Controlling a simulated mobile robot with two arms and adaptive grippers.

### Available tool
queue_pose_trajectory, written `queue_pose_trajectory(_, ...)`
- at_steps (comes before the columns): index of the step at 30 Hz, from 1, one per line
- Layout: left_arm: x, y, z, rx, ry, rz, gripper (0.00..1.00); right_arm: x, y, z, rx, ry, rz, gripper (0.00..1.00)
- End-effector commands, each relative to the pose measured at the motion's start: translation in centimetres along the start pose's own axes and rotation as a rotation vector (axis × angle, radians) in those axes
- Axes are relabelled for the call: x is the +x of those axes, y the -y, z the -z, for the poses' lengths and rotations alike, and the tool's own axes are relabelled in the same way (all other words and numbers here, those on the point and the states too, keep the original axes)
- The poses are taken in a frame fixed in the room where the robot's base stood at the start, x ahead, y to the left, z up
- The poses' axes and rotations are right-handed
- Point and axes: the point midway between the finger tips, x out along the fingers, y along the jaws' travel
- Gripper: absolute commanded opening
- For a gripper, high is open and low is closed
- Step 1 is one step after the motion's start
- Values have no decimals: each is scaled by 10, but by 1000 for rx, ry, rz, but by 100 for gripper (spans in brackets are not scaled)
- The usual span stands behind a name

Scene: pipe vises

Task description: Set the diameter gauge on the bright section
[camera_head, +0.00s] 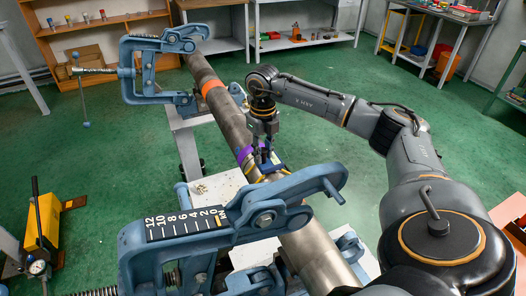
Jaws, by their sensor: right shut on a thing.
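A long metal pipe (228,118) runs from the back toward the lower right, with an orange band (212,88) and a purple band (244,154) around it. A short brighter section (250,165) shows just below the purple band. My right gripper (264,156) points down at the pipe there and is shut on a small dark blue piece (274,167), apparently the diameter gauge. The fingers hide part of it, and I cannot tell whether it touches the pipe. My left gripper is not in view.
A blue pipe vise (128,72) grips the pipe's far end. A yellow pump (43,222) stands at left. Shelves line the back; green floor is open at left.

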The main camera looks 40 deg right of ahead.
Motion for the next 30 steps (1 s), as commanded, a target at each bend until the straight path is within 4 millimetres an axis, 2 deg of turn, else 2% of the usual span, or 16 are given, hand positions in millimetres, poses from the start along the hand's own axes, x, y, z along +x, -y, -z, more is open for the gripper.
queue_pose_trajectory(14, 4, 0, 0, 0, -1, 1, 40, 5, 0, 0, 0, 2, 0, 0)
queue_pose_trajectory(15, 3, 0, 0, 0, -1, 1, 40, 5, 0, 0, 0, 2, -1, 29)
queue_pose_trajectory(18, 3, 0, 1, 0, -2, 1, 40, 5, 0, 0, 0, 2, 0, 49)
queue_pose_trajectory(30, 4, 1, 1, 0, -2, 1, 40, 6, 0, 0, 0, -1, 0, 51)
